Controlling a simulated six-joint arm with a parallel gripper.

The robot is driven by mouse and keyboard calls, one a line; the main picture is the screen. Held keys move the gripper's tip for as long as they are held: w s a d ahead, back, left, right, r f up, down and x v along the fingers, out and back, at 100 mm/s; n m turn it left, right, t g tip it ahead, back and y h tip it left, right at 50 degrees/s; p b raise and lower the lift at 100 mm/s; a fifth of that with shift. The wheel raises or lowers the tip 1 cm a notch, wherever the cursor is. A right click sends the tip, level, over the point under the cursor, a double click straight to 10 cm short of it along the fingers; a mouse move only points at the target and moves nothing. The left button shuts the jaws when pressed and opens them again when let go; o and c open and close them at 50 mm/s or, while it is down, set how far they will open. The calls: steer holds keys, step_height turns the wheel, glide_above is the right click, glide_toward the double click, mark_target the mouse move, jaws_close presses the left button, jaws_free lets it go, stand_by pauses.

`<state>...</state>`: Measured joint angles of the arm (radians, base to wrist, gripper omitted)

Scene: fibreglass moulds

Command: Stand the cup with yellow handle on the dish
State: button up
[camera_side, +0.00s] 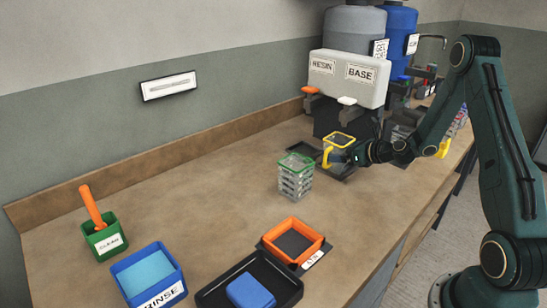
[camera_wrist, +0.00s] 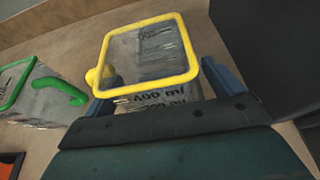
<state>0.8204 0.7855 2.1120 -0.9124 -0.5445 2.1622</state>
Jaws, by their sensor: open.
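The clear square cup with a yellow rim and yellow handle (camera_side: 340,140) is upright at the back of the bench, below the resin tank. In the wrist view the cup (camera_wrist: 150,55) fills the middle, with volume marks on its side. My gripper (camera_side: 352,153) is at the cup, and its blue fingers (camera_wrist: 160,88) are open on either side of it. A shallow square dish with an orange rim (camera_side: 318,238) and dark inside sits on a black base with a label.
A blue rinse tub (camera_side: 172,292), a green holder (camera_side: 107,240) with an orange-handled tool and a black tray (camera_side: 212,297) with a blue block are nearer. The bench's middle left is bare.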

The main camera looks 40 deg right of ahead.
steer(key=v, duration=1)
steer(key=shift+s+r, duration=0.25)
steer(key=shift+s, duration=0.05)
steer(key=s+a+r+n+g+y, duration=0.1)
steer(key=a+r+n+g+y, duration=0.2)
steer(key=a+n, duration=0.65)
steer(key=s+a+r+n+g, duration=0.15)
steer(key=a+r+n, duration=0.25)
steer(key=a+n, duration=0.5)
steer(key=s+a+r+n+g+h, duration=0.1)
steer(key=s+a+r+n, duration=0.2)
steer(key=s+n, duration=0.5)
steer(key=s+a+r+n+g+h, duration=0.2)
steer(key=s+r+n, duration=0.3)
steer(key=s+n, duration=0.4)
steer(key=shift+s+a+r, duration=0.2)
steer(key=shift+s+a, duration=0.15)
steer(key=shift+a, duration=0.1)
